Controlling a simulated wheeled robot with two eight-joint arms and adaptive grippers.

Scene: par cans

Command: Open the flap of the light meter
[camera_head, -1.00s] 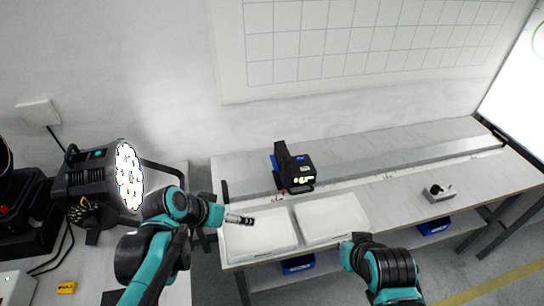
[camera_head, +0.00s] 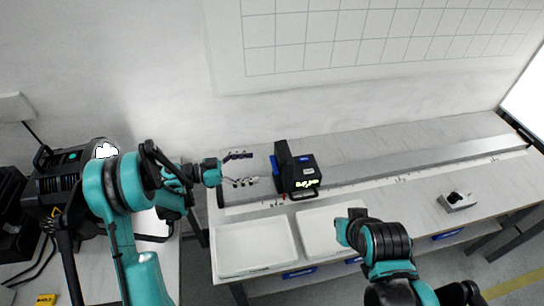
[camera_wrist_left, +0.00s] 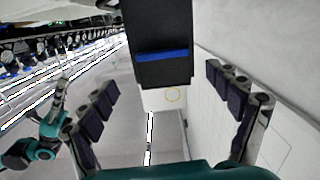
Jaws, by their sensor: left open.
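The light meter (camera_head: 298,172) is a black box with a blue part on its left and a lit yellow-green display. It stands on the long bench near the back. In the left wrist view its black body with a blue stripe (camera_wrist_left: 163,57) fills the top middle. My left gripper (camera_head: 247,168) is open just left of the meter, its fingers spread and pointing toward it. In the left wrist view the fingers (camera_wrist_left: 160,88) lie on either side of the meter, with nothing held. I cannot make out the flap's edges. My right arm shows at the lower right, but I see no right fingers.
Two white trays, the left one (camera_head: 254,262) and the right one (camera_head: 318,240), lie in front of the meter. A grey block (camera_head: 457,201) sits further right on the bench. A black lamp (camera_head: 62,180) stands at the left. The bench right of the meter is mostly clear.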

